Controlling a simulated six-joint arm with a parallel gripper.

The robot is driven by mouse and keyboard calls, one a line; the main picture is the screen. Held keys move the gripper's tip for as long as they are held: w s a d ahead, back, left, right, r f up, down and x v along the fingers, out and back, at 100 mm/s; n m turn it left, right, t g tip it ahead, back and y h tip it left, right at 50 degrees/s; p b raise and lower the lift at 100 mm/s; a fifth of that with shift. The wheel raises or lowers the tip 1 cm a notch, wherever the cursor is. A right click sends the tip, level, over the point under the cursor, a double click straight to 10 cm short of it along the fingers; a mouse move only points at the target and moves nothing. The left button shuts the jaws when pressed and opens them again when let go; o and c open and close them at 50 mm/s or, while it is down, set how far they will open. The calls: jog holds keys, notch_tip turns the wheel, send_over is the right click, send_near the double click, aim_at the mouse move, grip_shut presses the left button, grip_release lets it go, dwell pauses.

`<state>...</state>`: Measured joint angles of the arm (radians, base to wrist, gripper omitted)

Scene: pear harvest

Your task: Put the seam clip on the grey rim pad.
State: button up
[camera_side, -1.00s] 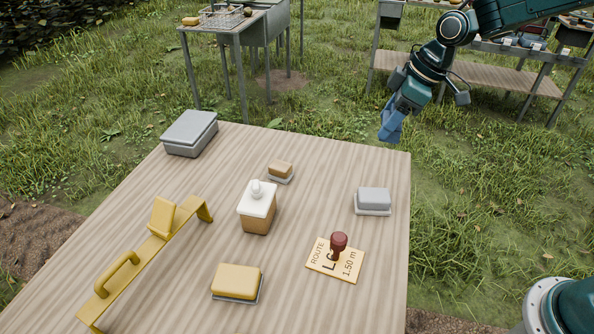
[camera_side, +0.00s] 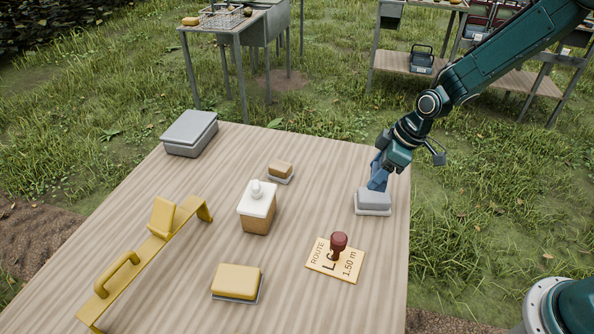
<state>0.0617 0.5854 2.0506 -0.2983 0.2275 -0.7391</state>
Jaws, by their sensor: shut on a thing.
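My gripper (camera_side: 380,172) is over the right side of the table, pointing down at the grey rim pad (camera_side: 374,203), a grey block on a pale base. It is shut on the seam clip, which is mostly hidden; I cannot clearly separate the clip from the blue tips. The blue tip end is at the pad's far upper edge and seems to touch it, though a small gap cannot be ruled out.
A stamp (camera_side: 339,243) stands on a route card in front of the pad. A white-topped tan container (camera_side: 257,208), a yellow pad (camera_side: 237,281), a small tan pad (camera_side: 281,171), a yellow handled bar (camera_side: 150,250) and a grey box (camera_side: 190,132) stand further left.

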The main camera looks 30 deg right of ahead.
jog(key=shift+f, duration=1.9)
jog(key=o, duration=0.9)
jog(key=shift+f, duration=0.15)
jog(key=shift+o, duration=0.2)
jog(key=v, duration=1.2)
jog(key=shift+r, duration=0.2)
